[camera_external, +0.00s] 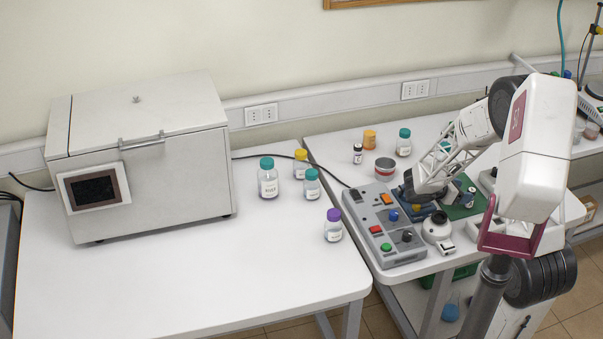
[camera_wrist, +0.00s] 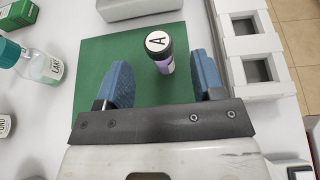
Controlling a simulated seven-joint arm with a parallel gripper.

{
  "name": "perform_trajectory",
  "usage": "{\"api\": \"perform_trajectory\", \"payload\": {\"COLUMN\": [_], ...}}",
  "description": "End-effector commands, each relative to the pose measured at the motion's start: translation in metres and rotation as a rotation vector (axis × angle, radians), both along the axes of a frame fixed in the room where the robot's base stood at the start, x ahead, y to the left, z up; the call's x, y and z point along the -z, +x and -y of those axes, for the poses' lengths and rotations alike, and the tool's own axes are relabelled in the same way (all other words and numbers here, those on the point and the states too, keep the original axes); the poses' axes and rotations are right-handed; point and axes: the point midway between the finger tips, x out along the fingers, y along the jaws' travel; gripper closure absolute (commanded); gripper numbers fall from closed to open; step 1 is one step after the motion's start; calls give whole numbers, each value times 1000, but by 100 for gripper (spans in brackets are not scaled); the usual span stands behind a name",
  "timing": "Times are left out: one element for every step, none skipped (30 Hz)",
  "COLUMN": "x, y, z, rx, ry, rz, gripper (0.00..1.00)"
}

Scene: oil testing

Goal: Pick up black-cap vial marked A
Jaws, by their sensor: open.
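The black-cap vial marked A (camera_wrist: 158,42) stands on a green mat in the wrist view. Its cap has a white top with a black letter A, and its body is purple. My gripper (camera_wrist: 162,74) is open, with its two blue fingers apart. The vial appears between and slightly beyond the fingertips, nearer the right finger, with no contact visible. In the external view my gripper is low over the right table, partly hidden by my arm. I cannot clearly make out the marked vial there.
The green mat (camera_wrist: 105,52) lies under the vial. A white rack with square holes (camera_wrist: 239,49) stands close on the right, and a teal-capped bottle (camera_wrist: 38,64) on the left. In the external view a grey button box (camera_external: 384,226) is left of my gripper. Another black-cap vial (camera_external: 358,154) stands farther back.

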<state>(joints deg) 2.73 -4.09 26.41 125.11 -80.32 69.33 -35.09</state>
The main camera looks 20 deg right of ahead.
Motion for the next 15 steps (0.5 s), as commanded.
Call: {"api": "perform_trajectory", "payload": {"x": [2, 2, 4, 4, 5, 5, 6, 6, 6, 6, 6, 6, 6, 6, 6], "y": [0, 0, 0, 0, 0, 0, 0, 0, 0, 0, 0, 0, 0, 0, 0], "z": [4, 6, 8, 10, 11, 13, 14, 14, 14, 14, 14, 14, 14, 14, 14], "rx": [1, 1, 1, 1, 1, 1, 1, 0, 0, 0, 0, 0, 0, 0, 0], "ry": [0, 0, 0, 0, 0, 1, 1, 1, 1, 1, 1, 1, 1, 1, 1], "rz": [-1, -1, -1, 0, 0, 0, 0, 0, 0, 0, 0, 1, 1, 1, 1], "gripper": [38, 38, 38, 38, 38, 38, 38, 38, 38, 38, 38, 38, 38, 38, 38]}}
